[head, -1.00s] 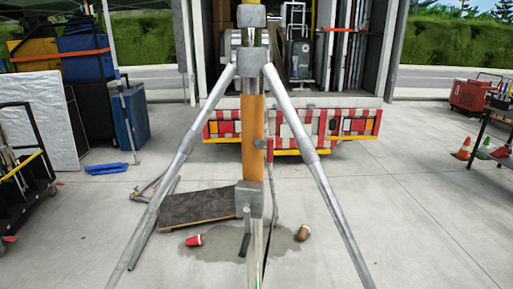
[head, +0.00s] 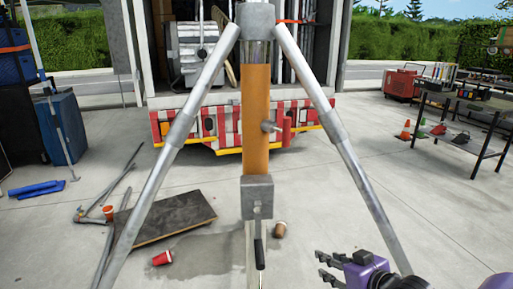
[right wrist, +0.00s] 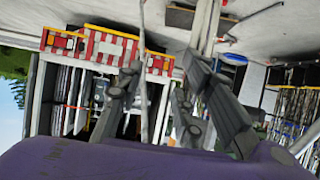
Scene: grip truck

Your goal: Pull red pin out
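My right gripper (head: 322,265) is at the lower right of the head view, below and to the right of the pin. Its dark fingers are apart and nothing is between them. The right wrist view shows the same open fingers (right wrist: 160,66) with the scene upside down. I cannot make out the red pin there. My left gripper is not in view.
The tripod's right leg (head: 342,143) slants down close to my right gripper. A crank handle (head: 260,252) hangs below the column. A red cup (head: 162,258) and a dark board (head: 165,215) lie on the ground. A shelf cart (head: 465,120) stands at right.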

